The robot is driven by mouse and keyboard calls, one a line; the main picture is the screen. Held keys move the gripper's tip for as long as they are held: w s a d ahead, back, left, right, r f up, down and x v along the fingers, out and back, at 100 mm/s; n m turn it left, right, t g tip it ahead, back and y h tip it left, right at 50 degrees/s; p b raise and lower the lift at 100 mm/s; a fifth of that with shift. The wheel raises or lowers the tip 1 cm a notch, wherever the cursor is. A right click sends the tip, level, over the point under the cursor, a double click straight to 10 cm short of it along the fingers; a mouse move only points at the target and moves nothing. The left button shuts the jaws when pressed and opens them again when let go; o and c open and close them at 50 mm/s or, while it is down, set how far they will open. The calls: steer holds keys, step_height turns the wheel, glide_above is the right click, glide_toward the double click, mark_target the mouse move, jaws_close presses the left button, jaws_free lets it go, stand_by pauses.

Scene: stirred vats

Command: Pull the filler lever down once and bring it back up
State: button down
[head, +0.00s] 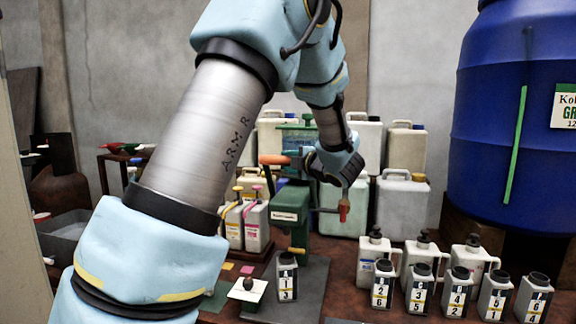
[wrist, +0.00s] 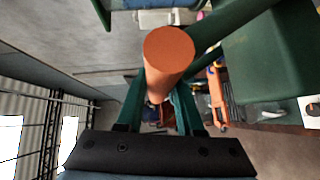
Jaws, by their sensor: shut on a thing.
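The filler (head: 290,215) is a green post-like machine with a pale label, standing on a dark base plate behind the bottles. Its lever has an orange grip (head: 273,159), high at the left of the post. In the wrist view this grip (wrist: 168,58) is an orange cylinder with its round end toward the camera. My gripper (wrist: 157,105) has its two dark green fingers on either side of the grip and is shut on it. In the head view my arm partly hides the gripper, and the exact finger contact is hard to see.
A small bottle (head: 287,277) stands on the filler's base plate. More labelled bottles (head: 420,288) stand at the front right. White canisters (head: 403,205) stand behind, and a large blue barrel (head: 500,110) is at the right. A red-tipped part (head: 344,210) sticks out right of the filler.

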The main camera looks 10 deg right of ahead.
steer(key=s+a+f+n+t+y+b, duration=0.1)
steer(key=s+f+n+t+y+b, duration=0.1)
steer(key=b, duration=1.8)
steer(key=s+a+f+n+t+y+b, duration=0.2)
steer(key=s+f+n+b, duration=0.3)
steer(key=b, duration=1.5)
step_height(320, 180, down, 4)
steer(key=shift+s+a+f+n+t, duration=0.2)
steer(key=shift+s+a+n+t, duration=0.05)
steer(key=shift+n+t, duration=0.3)
steer(key=shift+f+b, duration=0.15)
steer(key=shift+b, duration=0.35)
steer(key=c, duration=0.6)
jaws_free()
steer(key=shift+y, duration=0.3)
steer(key=shift+o, duration=0.2)
steer(key=shift+s, duration=0.15)
steer(key=v, duration=1)
steer(key=shift+s, duration=0.3)
steer(key=shift+d, duration=0.15)
